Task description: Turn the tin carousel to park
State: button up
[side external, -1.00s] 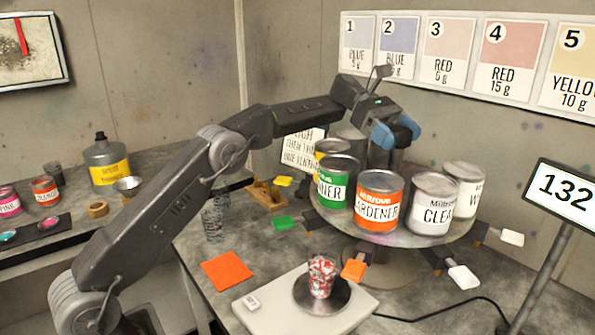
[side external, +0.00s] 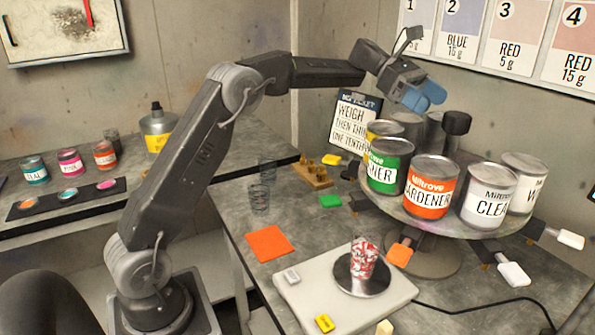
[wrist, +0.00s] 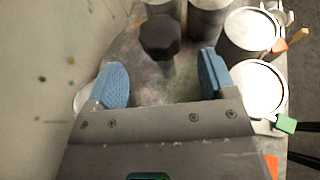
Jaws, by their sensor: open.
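The tin carousel (side external: 400,205) is a round grey turntable on the bench, with coloured tabs around its rim. It carries a green tin (side external: 388,165), an orange hardener tin (side external: 430,187), a clear tin (side external: 488,195), a white tin (side external: 523,182), a yellow tin (side external: 381,130) and grey tins behind. A black knob-like cap (side external: 456,122) stands up among them; it also shows in the wrist view (wrist: 160,35). My gripper (side external: 425,94) is above the carousel's back left, its blue fingers apart and empty. In the wrist view my gripper (wrist: 162,78) has the cap ahead, between but beyond its fingertips. Any park mark cannot be made out.
A scale (side external: 290,292) with a patterned cup (side external: 364,258) stands in front of the carousel. A ticket stand (side external: 354,130) and a wooden block (side external: 312,174) are at its left. An orange sheet (side external: 269,243) lies on the bench. The back wall is close behind.

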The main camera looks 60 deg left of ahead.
jog(key=v, duration=0.7)
jog(key=s+d+m+y, duration=0.1)
jog(key=s+d, duration=0.1)
jog(key=s+d+m+y, duration=0.2)
jog(key=s+d, duration=0.1)
jog(key=shift+s+r, duration=0.2)
jog(key=shift+s, duration=0.05)
jog(key=s+d+m+y, duration=0.1)
jog(key=s, duration=0.1)
jog(key=s+d+f+m+y, duration=0.1)
jog(key=s, duration=0.1)
jog(key=s+d+m, duration=0.1)
jog(key=s, duration=0.2)
jog(key=shift+f+m+y, duration=0.25)
jog(key=shift+m+y, duration=0.15)
jog(key=s+f+m+y, duration=0.2)
jog(key=s+f+m, duration=0.2)
jog(key=s, duration=0.4)
jog(key=s+f+m+t+y, duration=0.1)
jog(key=s+f+m+y, duration=0.2)
jog(key=s, duration=0.6)
jog(key=shift+d+f+m+y, duration=0.35)
jog(key=shift+f+m, duration=0.45)
jog(key=shift+m, duration=0.6)
